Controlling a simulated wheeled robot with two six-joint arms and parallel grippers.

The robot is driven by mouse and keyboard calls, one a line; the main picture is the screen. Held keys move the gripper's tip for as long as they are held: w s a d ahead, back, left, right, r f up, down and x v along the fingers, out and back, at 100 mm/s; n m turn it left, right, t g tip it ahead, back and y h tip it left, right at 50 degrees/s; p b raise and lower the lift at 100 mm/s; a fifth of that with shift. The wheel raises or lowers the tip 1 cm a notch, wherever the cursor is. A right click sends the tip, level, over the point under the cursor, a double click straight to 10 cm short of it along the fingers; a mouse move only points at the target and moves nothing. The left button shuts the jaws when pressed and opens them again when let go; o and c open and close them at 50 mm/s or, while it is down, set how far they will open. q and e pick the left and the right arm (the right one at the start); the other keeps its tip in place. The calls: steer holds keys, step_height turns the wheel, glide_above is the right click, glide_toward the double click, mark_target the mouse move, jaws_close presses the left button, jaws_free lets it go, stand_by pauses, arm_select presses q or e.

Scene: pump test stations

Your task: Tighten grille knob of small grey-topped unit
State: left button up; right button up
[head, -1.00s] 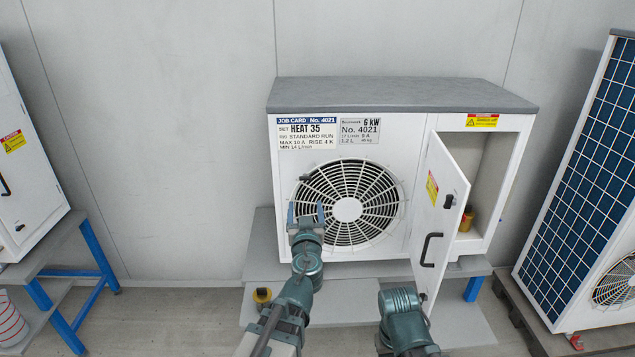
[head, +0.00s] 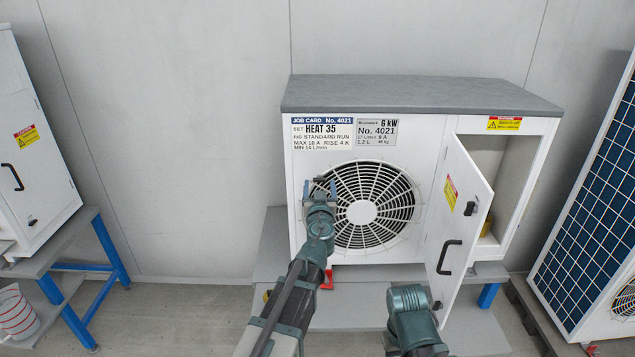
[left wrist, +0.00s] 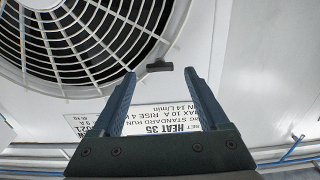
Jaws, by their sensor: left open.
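The small grey-topped unit (head: 425,95) stands on a grey bench, its white front facing me. Its round fan grille (head: 375,235) has white spokes. The grille knob, a small dark bar, sits at the grille's edge in the left wrist view (left wrist: 160,66); in the head view it is a dark spot at the upper left of the grille. My left gripper (head: 320,184) is open in front of the knob. In the left wrist view its fingertips (left wrist: 160,73) lie on either side of the knob, which appears just beyond them; contact cannot be told. My right gripper is not in view.
The unit's side door (head: 460,210) stands open toward me, right of the grille, with a black handle. A job card (head: 322,133) is above the grille. A red object (head: 327,279) shows under the unit. Other units stand far left (head: 35,130) and far right (head: 590,200).

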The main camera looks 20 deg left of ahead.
arm_select(q)
steer(key=shift+x, duration=1)
jaws_close()
